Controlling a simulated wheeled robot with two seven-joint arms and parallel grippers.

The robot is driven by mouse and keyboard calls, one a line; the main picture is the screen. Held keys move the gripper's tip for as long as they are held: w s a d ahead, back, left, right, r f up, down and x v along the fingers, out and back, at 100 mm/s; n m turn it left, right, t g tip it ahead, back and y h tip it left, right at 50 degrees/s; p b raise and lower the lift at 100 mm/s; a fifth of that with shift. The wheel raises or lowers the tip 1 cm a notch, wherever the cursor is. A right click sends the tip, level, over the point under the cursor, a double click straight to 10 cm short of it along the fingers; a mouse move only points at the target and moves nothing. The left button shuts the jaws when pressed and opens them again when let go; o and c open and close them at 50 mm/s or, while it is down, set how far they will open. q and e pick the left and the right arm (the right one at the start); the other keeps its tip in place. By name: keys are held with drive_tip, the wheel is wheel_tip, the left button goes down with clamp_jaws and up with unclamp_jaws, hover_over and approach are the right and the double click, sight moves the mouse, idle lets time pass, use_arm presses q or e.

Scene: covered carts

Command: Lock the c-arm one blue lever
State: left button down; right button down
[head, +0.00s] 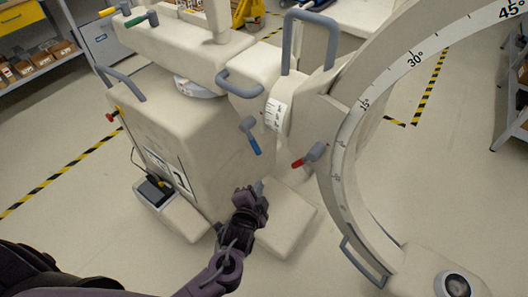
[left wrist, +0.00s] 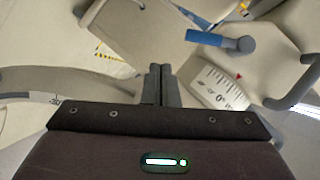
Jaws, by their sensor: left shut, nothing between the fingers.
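The blue lever (head: 254,144) sticks out of the front of the cream C-arm cart (head: 180,120). It has a grey hub and a blue tip pointing down and slightly right. It also shows in the left wrist view (left wrist: 206,37), at the upper right, lying nearly level with its blue end to the left. My left gripper (head: 258,187) is below the lever in the head view, apart from it. In the left wrist view its two fingers (left wrist: 161,84) are together with nothing between them. My right gripper is not in view.
A red-tipped lever (head: 308,155) sits right of the blue one, near the big C-shaped arc (head: 345,130) with degree marks. A grey handle (head: 240,84) juts out above the blue lever. Shelves (head: 40,50) stand at the far left. Floor at the left is open.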

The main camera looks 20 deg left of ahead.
use_arm(q)
wheel_tip(320, 180, up, 7)
drive_tip(key=w+t, duration=0.1)
drive_tip(key=shift+w+d+f+m+t, duration=0.15)
drive_tip(key=shift+d+m+t, duration=0.15)
drive_tip(key=shift+d, duration=0.15)
drive_tip(key=shift+w, duration=0.15)
hover_over(259, 152)
drive_tip(key=s+d, duration=0.3)
drive_tip(key=d, duration=0.1)
drive_tip(key=f, duration=0.2)
drive_tip(key=a+f, duration=0.1)
drive_tip(key=w+a+f+p, duration=0.1)
drive_tip(key=a, duration=0.1)
drive_tip(key=shift+a+f, duration=0.1)
